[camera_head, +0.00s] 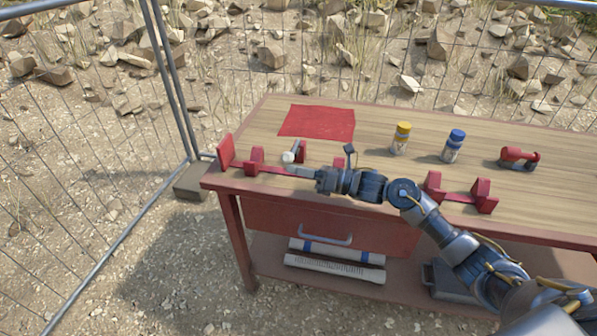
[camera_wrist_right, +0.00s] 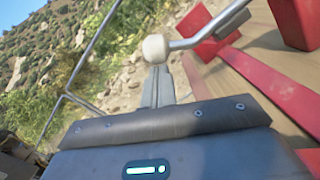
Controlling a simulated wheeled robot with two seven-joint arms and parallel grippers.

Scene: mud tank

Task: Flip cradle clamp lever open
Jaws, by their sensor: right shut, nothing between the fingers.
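The clamp lever (camera_head: 293,152) is a thin metal rod with a white ball knob, at the left part of the red cradle (camera_head: 254,160) on the table. In the right wrist view the lever's rod (camera_wrist_right: 200,40) runs from upper right to its white knob (camera_wrist_right: 156,47). My right gripper (camera_head: 290,169) is shut and empty, its fingertips close by the knob. In the wrist view the shut fingers (camera_wrist_right: 158,80) point at the knob, with their tips just below it. I cannot tell whether they touch. My left gripper is out of view.
A red mat (camera_head: 318,122) lies behind the lever. A yellow-capped bottle (camera_head: 400,140), a blue-capped bottle (camera_head: 453,148) and a red tool (camera_head: 519,157) stand to the right on the wooden table (camera_head: 375,120). More red cradle blocks (camera_head: 482,194) sit near the front edge. A wire fence surrounds the table.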

